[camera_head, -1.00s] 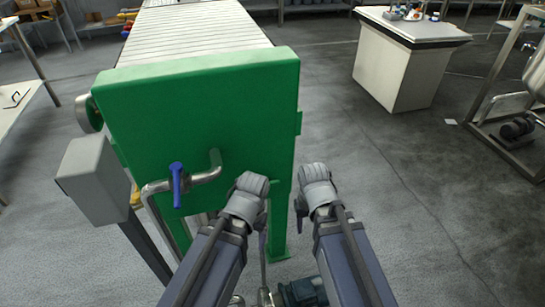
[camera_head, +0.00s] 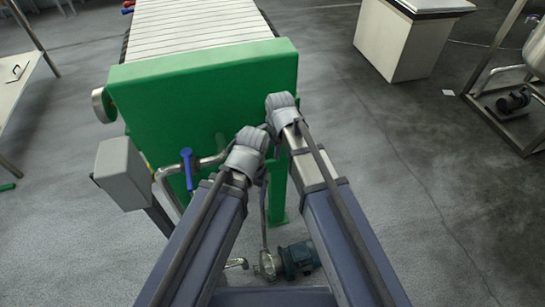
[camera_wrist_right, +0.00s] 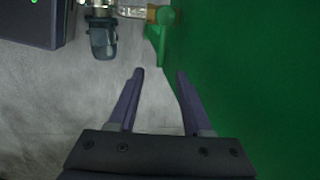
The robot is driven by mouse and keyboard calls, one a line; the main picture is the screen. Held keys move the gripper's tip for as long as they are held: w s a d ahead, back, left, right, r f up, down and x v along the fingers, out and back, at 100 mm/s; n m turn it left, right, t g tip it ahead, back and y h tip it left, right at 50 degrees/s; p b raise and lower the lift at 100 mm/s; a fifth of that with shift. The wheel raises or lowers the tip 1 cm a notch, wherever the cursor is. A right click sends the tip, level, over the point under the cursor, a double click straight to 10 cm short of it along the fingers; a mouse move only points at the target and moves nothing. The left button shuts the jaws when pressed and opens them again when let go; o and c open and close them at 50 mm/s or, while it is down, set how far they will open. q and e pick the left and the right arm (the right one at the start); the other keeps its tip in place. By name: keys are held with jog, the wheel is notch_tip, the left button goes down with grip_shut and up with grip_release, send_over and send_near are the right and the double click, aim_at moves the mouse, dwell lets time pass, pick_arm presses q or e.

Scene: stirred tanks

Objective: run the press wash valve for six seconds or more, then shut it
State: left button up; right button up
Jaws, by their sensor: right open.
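The press is a large green-ended machine (camera_head: 205,100) with a slatted white top. A blue valve handle (camera_head: 187,172) sits on a bent metal pipe (camera_head: 212,160) at its lower front. It stands roughly upright in the picture, left of both grippers. My left gripper (camera_head: 262,172) is just right of the valve, its fingers mostly hidden behind its wrist. My right gripper (camera_head: 268,129) is farther right, in front of the green panel. In the right wrist view it is open and empty (camera_wrist_right: 160,75), beside the green wall (camera_wrist_right: 255,80). No gripper visibly touches the handle.
A grey box on a post (camera_head: 122,172) stands left of the valve. A pump motor (camera_head: 299,258) is on the floor below my arms. A white cabinet (camera_head: 393,45) stands at the back right.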

aim_at(272, 160)
jog(key=shift+a, duration=0.15)
jog(key=shift+f, duration=0.1)
jog(key=f+b, duration=0.2)
jog(key=w+f+b, duration=0.1)
jog(key=f+b, duration=0.4)
jog(key=shift+w+a+f+b, duration=0.2)
jog(key=shift+w+f+b, duration=0.1)
jog(key=shift+b, duration=0.1)
grip_shut()
dwell(1.2)
